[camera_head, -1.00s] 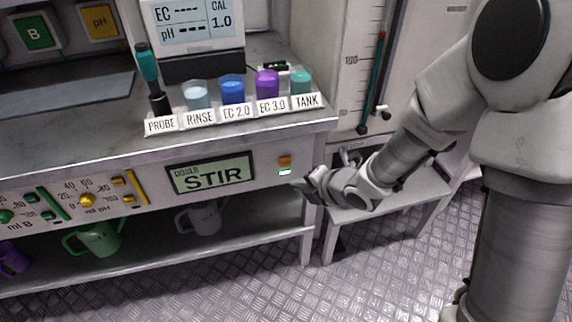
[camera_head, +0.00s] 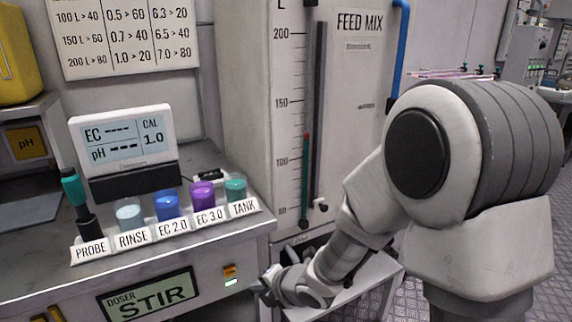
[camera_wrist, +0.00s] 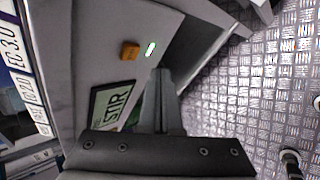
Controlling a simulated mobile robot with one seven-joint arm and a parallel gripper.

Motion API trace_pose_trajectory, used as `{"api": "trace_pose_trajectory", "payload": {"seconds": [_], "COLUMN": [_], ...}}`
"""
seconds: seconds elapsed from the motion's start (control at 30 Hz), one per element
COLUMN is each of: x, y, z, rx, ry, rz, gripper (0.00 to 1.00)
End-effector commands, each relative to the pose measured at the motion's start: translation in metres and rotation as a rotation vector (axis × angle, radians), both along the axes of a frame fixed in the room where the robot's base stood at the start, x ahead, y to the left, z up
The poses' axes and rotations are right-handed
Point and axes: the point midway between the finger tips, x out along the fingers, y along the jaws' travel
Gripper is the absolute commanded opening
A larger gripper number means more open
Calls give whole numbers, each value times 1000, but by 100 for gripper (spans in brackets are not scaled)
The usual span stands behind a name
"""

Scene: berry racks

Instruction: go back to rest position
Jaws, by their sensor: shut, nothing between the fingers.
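My gripper (camera_head: 268,292) is low in the head view, by the right end of the bench front. It is just right of the orange button (camera_head: 229,269) and the lit green lamp (camera_head: 231,282). In the wrist view my gripper's fingers (camera_wrist: 160,75) are together and empty, pointing along the panel face. The button (camera_wrist: 130,50) and lamp (camera_wrist: 151,48) sit beyond the fingertips, apart from them. The doser display (camera_head: 150,297) reads STIR and also shows in the wrist view (camera_wrist: 112,104), partly hidden by the gripper.
A probe (camera_head: 75,190) and several cups, labelled rinse to tank, line the bench edge (camera_head: 180,252). A meter (camera_head: 125,140) stands behind them. The feed mix tank (camera_head: 245,110) rises behind my arm. A low white stand (camera_head: 375,280) is below it. Open metal floor (camera_wrist: 240,105) lies right.

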Motion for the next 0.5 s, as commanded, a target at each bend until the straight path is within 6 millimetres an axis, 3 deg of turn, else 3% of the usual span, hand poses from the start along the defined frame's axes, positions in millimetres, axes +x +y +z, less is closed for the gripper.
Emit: {"api": "trace_pose_trajectory", "payload": {"seconds": [0.1,0.23,0.37,0.5], "x": [14,16,4,-23], "y": [-39,-89,-135,-176], "z": [33,68,102,133], "rx": [9,59,153,291], "ry": [44,115,187,270], "rz": [-232,-538,-841,-1154], "gripper": [0,0,0,0]}}
